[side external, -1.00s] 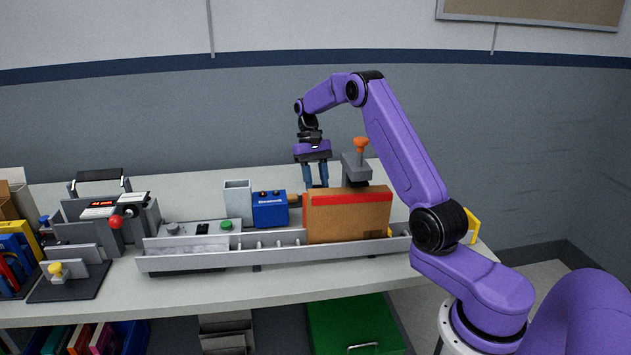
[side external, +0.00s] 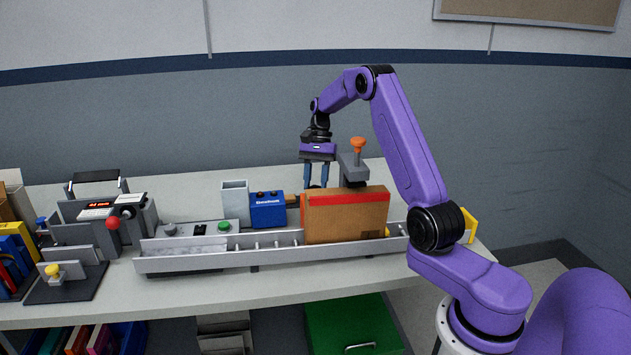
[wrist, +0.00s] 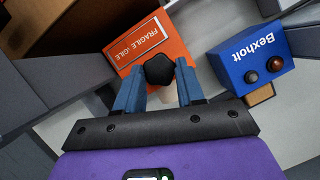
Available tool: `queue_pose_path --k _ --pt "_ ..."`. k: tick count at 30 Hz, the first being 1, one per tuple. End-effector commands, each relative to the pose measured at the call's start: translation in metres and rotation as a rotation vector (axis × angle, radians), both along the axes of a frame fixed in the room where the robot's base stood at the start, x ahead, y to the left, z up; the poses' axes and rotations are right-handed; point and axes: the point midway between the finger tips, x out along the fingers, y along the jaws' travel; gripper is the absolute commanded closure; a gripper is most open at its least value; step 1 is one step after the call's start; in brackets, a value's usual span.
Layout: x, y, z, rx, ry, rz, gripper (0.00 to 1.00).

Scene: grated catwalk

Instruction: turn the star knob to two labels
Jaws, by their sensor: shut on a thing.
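A dark lobed knob (wrist: 160,68), which looks like the star knob, sits between the two blue fingers of my gripper (wrist: 160,78) in the wrist view. The fingers press on it from both sides. In the side view my gripper (side external: 317,186) points down behind the cardboard box, and the knob is hidden or too small to make out there. I cannot make out labels or a pointer around the knob.
A cardboard box (side external: 345,218) with a red strip stands on the grey conveyor rail (side external: 190,262) in front of my gripper. A blue box (side external: 268,210) is left of it. A grey post with an orange knob (side external: 357,145) rises close on the right.

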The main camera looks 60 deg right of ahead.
Motion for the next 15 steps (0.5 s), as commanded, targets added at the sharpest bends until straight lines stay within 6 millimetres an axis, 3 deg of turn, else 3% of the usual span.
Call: queue_pose_path --k 12,13,15 --pt "-0.0004 0.0003 -0.0003 0.001 0.001 -0.005 0.92" --pt "-0.0004 0.0003 -0.0003 0.001 0.001 -0.005 0.52" --pt "-0.0004 0.0003 -0.0003 0.001 0.001 -0.005 0.37"
